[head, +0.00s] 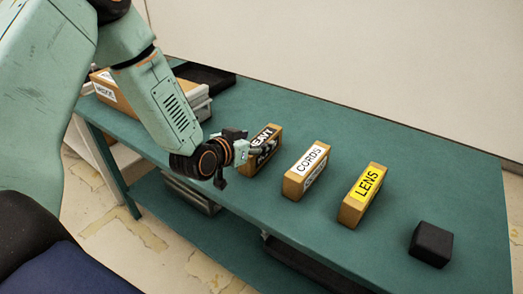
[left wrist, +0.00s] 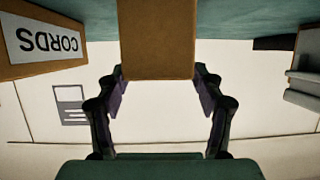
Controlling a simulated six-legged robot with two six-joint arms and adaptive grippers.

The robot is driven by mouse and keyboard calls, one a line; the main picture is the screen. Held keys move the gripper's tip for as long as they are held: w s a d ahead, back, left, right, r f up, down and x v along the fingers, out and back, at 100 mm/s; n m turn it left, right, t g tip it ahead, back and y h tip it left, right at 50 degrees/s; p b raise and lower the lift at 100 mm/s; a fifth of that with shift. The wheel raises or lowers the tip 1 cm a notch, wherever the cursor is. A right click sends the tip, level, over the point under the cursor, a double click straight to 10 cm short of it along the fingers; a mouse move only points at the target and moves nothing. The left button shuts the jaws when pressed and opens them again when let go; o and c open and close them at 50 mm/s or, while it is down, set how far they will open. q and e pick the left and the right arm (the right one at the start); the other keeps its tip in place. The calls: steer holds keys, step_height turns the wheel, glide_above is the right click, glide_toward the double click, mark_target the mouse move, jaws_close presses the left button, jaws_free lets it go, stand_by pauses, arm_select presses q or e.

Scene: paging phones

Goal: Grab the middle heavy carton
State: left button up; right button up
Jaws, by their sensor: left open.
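The heavy carton (head: 273,134) is a brown box with a black-and-white label, partly read as "HEAVY", standing on the green table in the head view. My left gripper (head: 259,149) is at its near side and hides part of the label. In the left wrist view, a plain brown face of the carton (left wrist: 157,40) comes down from the top between the two fingers of my open left gripper (left wrist: 161,73). A finger lies on each side of it, with narrow gaps showing; contact cannot be told. My right gripper is not in view.
A CORDS carton (head: 306,171) stands just right of the heavy one, also at upper left in the wrist view (left wrist: 45,43). A LENS carton (head: 362,195) and a black block (head: 431,244) stand farther right. Another carton (head: 105,90) and grey items lie at the left end.

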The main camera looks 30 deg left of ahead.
mark_target(262, 138)
arm_select(q)
steer(key=x, duration=0.3)
steer(key=shift+s+d+f, duration=0.1)
steer(key=shift+s+d, duration=0.05)
steer(key=shift+w+b, duration=0.25)
steer(key=shift+b, duration=0.05)
steer(key=shift+w, duration=0.15)
steer(key=shift+c, duration=1.3)
steer(key=c, duration=0.4)
jaws_close()
